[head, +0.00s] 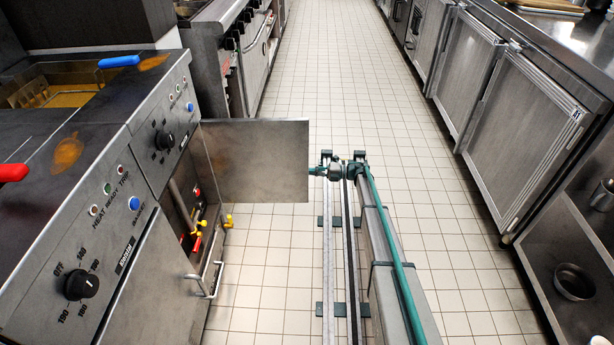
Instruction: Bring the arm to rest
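The task names no other object.
A steel fryer (118,185) with red (14,172) and blue (118,61) handles stands at left. Its cabinet door (256,161) stands open into the aisle. Steel cabinets (522,135) line the right. The tiled floor (335,75) beyond is clear.

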